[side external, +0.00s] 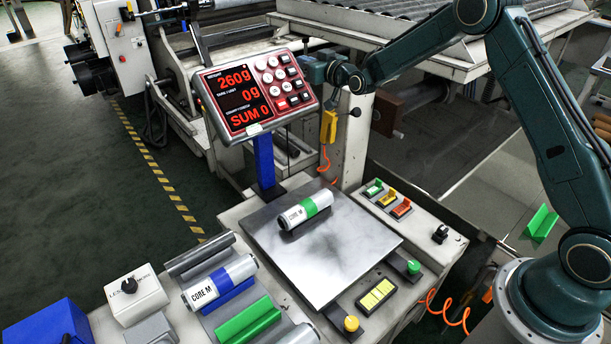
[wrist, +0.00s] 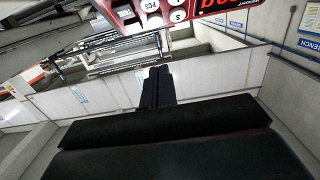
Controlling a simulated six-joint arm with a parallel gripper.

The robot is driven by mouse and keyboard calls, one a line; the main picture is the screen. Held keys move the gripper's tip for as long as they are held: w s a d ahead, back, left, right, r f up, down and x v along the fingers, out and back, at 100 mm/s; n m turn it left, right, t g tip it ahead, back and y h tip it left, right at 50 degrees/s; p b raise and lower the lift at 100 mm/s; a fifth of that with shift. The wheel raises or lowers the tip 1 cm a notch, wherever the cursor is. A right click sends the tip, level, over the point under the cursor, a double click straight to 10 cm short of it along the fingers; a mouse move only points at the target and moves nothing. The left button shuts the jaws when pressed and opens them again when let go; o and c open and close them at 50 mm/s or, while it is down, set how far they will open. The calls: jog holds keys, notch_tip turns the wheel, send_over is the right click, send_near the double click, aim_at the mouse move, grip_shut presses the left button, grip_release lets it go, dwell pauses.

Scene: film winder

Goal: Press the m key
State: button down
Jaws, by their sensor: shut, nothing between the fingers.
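The red-framed scale terminal (side external: 226,128) stands on a blue post, with a dark display reading 260g, 0g and SUM 0. Its right half holds round white keys and a column of smaller rectangular keys; I cannot read which one is the m key. Part of the terminal (wrist: 129,14) shows upside down at the top of the wrist view, with a few round keys. My gripper (side external: 308,70) is just right of the keypad, pointing towards it. In the wrist view my gripper (wrist: 157,70) is shut and empty. I cannot tell whether its tip touches the terminal.
A silver roll labelled CORE M (side external: 305,211) lies on the metal scale plate (side external: 335,260). A second CORE M roll (side external: 219,283) lies in the rack to the left. A yellow pendant (side external: 328,127) hangs just below my gripper. A small row of coloured switches (side external: 387,198) sits right of the plate.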

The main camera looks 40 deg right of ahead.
send_near(275, 66)
jog(key=shift+w+d+r, duration=0.1)
jog(key=shift+w+r, duration=2.15)
jog(key=shift+w, duration=0.15)
jog(key=shift+w+f, duration=1.4)
jog(key=shift+f, duration=0.05)
jog(key=shift+w, duration=0.1)
jog(key=shift+w+f, duration=0.2)
jog(key=shift+f, duration=0.15)
jog(key=shift+w+f, duration=0.2)
jog(key=shift+f, duration=0.45)
jog(key=shift+s+r, duration=0.45)
jog(key=shift+r, duration=0.35)
jog(key=shift+s+r, duration=0.45)
jog(key=shift+r, duration=0.4)
jog(key=shift+s+r, duration=0.45)
jog(key=shift+r, duration=0.35)
jog(key=s, duration=1)
jog(key=shift+r, duration=0.25)
